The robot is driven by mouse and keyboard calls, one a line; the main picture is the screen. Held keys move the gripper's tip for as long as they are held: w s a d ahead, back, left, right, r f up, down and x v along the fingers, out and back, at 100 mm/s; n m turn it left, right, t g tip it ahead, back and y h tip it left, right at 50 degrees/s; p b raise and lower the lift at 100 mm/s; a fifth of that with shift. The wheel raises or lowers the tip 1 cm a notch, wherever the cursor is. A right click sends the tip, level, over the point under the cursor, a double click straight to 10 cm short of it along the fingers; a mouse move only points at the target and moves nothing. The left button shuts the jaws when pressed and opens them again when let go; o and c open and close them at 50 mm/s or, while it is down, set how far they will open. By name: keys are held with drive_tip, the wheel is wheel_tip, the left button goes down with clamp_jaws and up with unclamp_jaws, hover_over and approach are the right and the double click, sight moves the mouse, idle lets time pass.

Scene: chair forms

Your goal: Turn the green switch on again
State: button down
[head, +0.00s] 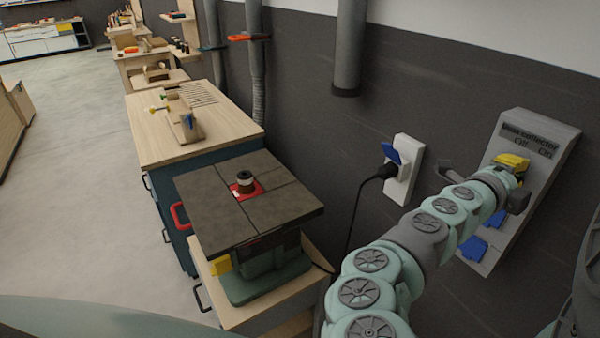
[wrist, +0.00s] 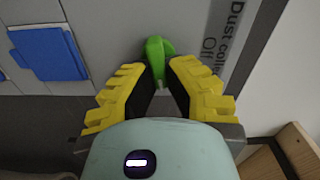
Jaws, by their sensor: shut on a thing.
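The green switch (wrist: 155,50) sits on the grey dust collector panel (head: 543,135), close to its printed label. In the wrist view its tip shows between the yellow fingertips of my gripper (wrist: 158,70), which are shut on it. In the head view my gripper (head: 511,163) is up against the upper part of the panel and hides the green switch. The label reads "Dust collector" with "Off" and a second word below it. Which way the switch is turned I cannot tell.
Blue socket covers (head: 475,248) sit lower on the panel. A white wall socket (head: 405,165) with a black plug (head: 383,174) is to the left. A machine with a dark table top (head: 280,205) and a wooden workbench (head: 150,135) stand left of my arm. Floor at far left is clear.

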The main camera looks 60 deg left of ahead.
drive_tip(key=shift+f+m, duration=0.15)
drive_tip(key=shift+m, duration=0.65)
drive_tip(key=c, duration=1)
unclamp_jaws()
drive_tip(key=shift+s, duration=0.1)
drive_tip(key=s, duration=1.1)
drive_tip(key=shift+s+a, duration=0.2)
drive_tip(key=shift+s, duration=0.2)
